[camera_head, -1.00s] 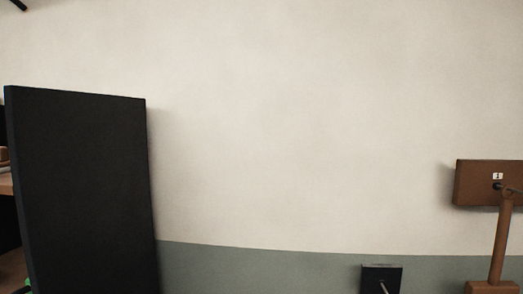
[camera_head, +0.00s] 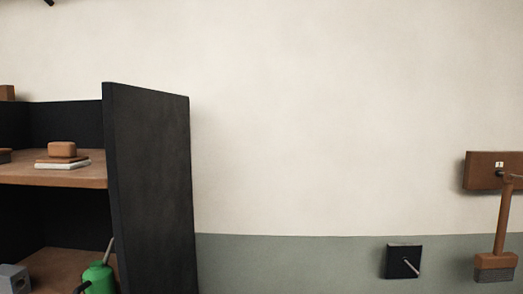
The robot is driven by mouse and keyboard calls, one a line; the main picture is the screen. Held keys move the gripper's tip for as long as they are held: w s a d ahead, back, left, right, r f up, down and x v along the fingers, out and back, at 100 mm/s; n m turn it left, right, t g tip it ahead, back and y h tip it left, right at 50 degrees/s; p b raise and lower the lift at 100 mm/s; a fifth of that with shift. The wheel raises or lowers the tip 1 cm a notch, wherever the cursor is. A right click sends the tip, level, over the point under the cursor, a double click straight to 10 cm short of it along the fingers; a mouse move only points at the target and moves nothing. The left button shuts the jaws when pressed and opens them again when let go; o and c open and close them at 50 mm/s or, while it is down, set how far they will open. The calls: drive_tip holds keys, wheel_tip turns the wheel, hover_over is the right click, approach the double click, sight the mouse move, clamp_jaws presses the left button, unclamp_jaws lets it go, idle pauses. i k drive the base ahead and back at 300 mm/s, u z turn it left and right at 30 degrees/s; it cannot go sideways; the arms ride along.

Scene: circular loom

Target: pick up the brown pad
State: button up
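A small brown block with rounded edges (camera_head: 62,149), which looks like the brown pad, lies on the upper shelf board of a black shelf unit at the left. It rests on a flat stack with a brown layer over a white one (camera_head: 63,165). My gripper is not in view.
The black side panel (camera_head: 150,190) of the shelf unit closes its right side. A green can with a spout (camera_head: 98,277) and a grey block (camera_head: 13,279) sit on the lower board (camera_head: 55,265). A brush (camera_head: 497,262) hangs on the wall at the right.

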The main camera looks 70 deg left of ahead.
sight(63, 156)
drive_tip(key=k, duration=2)
drive_tip(key=u, duration=1.35)
drive_tip(key=i, duration=0.8)
drive_tip(key=u, duration=0.05)
